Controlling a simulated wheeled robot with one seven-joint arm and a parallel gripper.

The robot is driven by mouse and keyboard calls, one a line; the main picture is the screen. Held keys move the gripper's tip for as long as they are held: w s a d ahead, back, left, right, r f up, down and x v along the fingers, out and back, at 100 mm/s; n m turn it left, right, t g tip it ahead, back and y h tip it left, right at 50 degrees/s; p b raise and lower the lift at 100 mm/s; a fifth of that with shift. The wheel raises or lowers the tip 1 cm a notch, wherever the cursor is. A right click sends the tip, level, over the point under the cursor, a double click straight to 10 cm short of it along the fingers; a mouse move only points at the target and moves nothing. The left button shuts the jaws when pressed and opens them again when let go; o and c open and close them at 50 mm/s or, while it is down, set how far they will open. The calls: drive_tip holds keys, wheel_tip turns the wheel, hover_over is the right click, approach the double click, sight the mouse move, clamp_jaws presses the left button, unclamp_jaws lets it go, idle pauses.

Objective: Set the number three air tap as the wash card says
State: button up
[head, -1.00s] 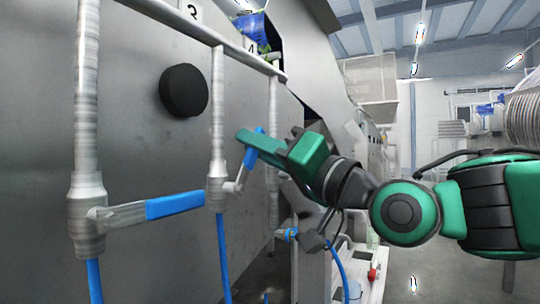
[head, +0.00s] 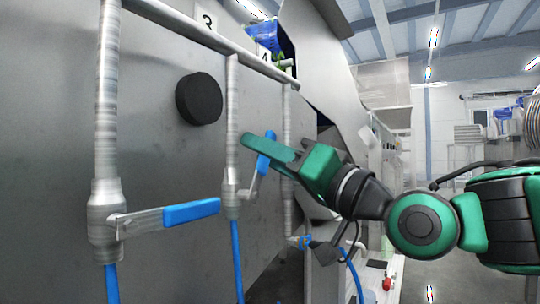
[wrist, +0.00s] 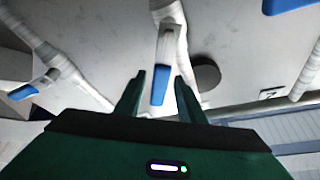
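The number three air tap (head: 231,198) is on the middle pipe, right of the "3" label (head: 207,21). Its blue lever (head: 264,150) slants up and to the right, away from the pipe. My gripper (head: 262,150) is at this lever, one green finger showing across its upper part. In the wrist view the lever (wrist: 160,84) lies between the two spread fingers of my gripper (wrist: 158,95), with gaps on both sides. The gripper is open; I cannot tell whether a finger touches the lever. I do not see the wash card.
A nearer tap with a blue lever (head: 190,212) stands left, its lever reaching toward the middle pipe. Another tap (head: 303,241) is beyond, below the "4" label (head: 264,55). A black round knob (head: 199,99) sticks out of the metal wall. Blue hoses hang below.

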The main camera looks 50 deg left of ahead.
drive_tip(key=shift+r, duration=0.15)
drive_tip(key=shift+w+d, duration=0.1)
drive_tip(key=shift+d, duration=0.2)
drive_tip(key=v, duration=1)
drive_tip(key=shift+d+f, duration=0.15)
drive_tip(key=shift+f, duration=0.1)
drive_tip(key=shift+w, duration=0.1)
